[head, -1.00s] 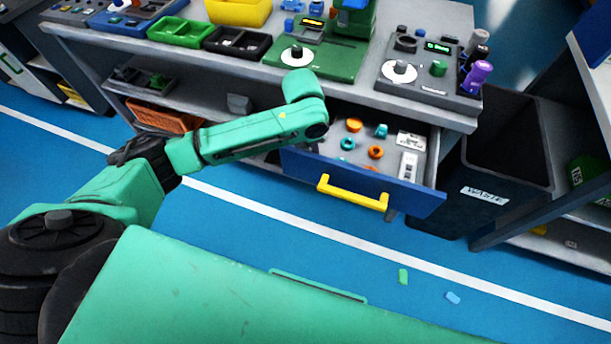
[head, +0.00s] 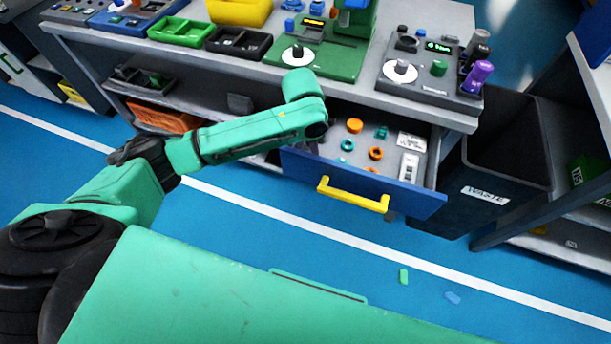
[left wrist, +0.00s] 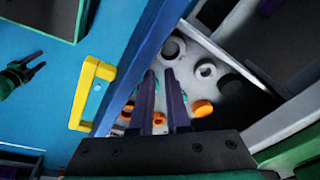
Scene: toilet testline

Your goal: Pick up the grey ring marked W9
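The open drawer (head: 365,182) with a yellow handle (head: 353,195) holds several small parts. In the left wrist view two grey rings lie in it, one farther up (left wrist: 173,48) and one to its right (left wrist: 206,70). No W9 mark is readable on either. My left gripper (left wrist: 161,76) is over the drawer, its two dark fingers apart with nothing held between the tips. The grey rings are beyond and to the right of the tips. In the head view my left forearm and wrist hide part of the drawer. My right gripper (left wrist: 38,64) shows, open and empty, over the floor in the left wrist view.
Orange rings (head: 376,153) and teal parts (head: 347,144) share the drawer. A workbench (head: 345,89) overhangs its back. A black waste bin (head: 478,205) stands to the right.

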